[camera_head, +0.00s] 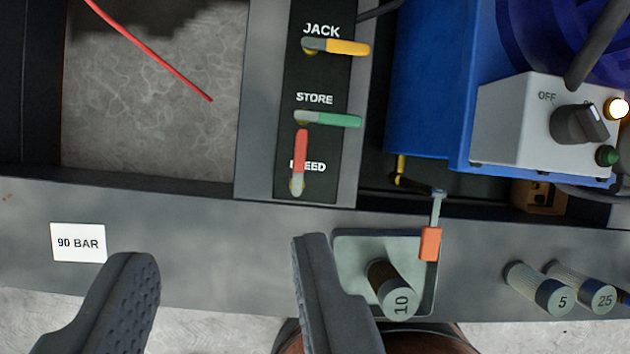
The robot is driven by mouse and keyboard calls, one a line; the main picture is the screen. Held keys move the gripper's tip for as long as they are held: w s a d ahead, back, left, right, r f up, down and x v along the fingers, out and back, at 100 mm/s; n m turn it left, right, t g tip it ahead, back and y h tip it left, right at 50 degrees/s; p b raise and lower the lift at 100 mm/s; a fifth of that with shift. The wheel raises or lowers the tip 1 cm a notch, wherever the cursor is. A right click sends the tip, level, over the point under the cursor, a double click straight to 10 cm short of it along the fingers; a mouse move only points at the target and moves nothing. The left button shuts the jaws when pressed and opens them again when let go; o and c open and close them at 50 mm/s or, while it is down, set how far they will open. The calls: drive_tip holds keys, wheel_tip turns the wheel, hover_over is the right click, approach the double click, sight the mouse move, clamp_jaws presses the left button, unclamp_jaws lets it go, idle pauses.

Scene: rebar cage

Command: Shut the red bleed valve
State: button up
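The red bleed valve handle (301,149) is on the black valve panel (320,85), at the BLEED label, which it partly covers. The handle stands along the picture's vertical, its pivot at the lower end and its red grip pointing up. Above it, the green STORE handle (333,119) and the yellow JACK handle (342,47) both lie crosswise, pointing right. My gripper (215,260) is open and empty. Its two dark fingers are wide apart at the bottom of the view, below and left of the bleed handle, touching no valve.
A white "90 BAR" label (78,243) is at left. A blue unit (430,80) with a switch box (545,120) is at right. A grey tray (350,250) holds a cylinder marked 10 (393,290). An orange-tipped lever (430,243) stands beside it. Cylinders marked 5 (540,287) and 25 (585,287) lie right.

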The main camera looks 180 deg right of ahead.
sight(300, 151)
drive_tip(key=d+f+g, duration=0.1)
drive_tip(key=f, duration=1)
drive_tip(key=w+d+f+m+g, duration=0.1)
drive_tip(key=f+g, duration=0.1)
drive_tip(key=f, duration=1)
drive_tip(key=w+d+f+g, duration=0.1)
drive_tip(key=d+f, duration=0.1)
drive_tip(key=f, duration=0.9)
drive_tip(key=shift+f+m+y, duration=0.3)
drive_tip(key=shift+f+m, duration=0.05)
drive_tip(key=shift+m, duration=0.05)
clamp_jaws()
